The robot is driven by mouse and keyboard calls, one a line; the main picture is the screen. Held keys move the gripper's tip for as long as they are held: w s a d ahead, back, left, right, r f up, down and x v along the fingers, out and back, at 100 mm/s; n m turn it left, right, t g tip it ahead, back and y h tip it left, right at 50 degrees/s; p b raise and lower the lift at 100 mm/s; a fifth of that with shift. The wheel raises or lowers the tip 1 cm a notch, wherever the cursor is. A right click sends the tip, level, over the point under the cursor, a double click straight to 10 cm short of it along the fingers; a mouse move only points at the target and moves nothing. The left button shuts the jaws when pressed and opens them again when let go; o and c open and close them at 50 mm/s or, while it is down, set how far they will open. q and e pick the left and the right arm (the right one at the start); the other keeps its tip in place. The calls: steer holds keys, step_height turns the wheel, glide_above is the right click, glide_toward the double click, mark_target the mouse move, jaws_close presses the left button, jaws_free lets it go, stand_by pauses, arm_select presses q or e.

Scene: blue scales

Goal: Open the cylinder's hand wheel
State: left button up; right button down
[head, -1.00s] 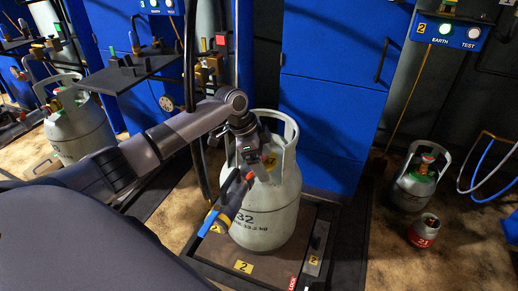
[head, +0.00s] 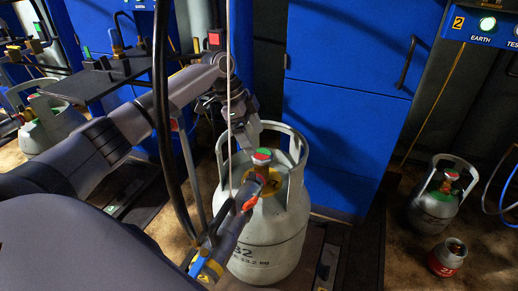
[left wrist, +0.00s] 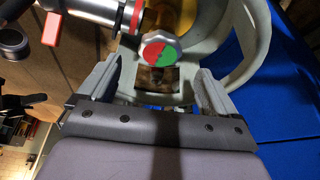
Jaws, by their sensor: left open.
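The grey gas cylinder (head: 272,232) stands upright on a scale platform, with a collar handle around its valve. Its hand wheel (head: 261,156) has a red and green top and also shows in the left wrist view (left wrist: 161,50). My left gripper (head: 246,138) is open just behind the wheel in the head view. In the left wrist view its two fingers stand apart, one on each side below the wheel, with nothing held between them. A filling connector (head: 232,232) with a red part reaches the valve from the front left. My right gripper is out of view.
A blue cabinet (head: 340,125) stands close behind the cylinder. A black hose (head: 163,110) hangs left of it. A dark shelf (head: 105,80) is at left. Two smaller cylinders (head: 432,212) (head: 447,258) stand on the floor at right. Another cylinder (head: 50,128) stands at far left.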

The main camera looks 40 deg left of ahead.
mark_target(261, 154)
arm_select(q)
steer(key=b+x, duration=0.1)
steer(key=x, duration=0.3)
steer(key=shift+f, duration=0.15)
steer(key=shift+d+f+b, duration=0.2)
steer(key=shift+f+b, duration=0.15)
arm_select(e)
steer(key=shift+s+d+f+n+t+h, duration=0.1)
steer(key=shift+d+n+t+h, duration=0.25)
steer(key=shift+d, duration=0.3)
arm_select(q)
steer(key=shift+w, duration=0.1)
steer(key=shift+c, duration=0.2)
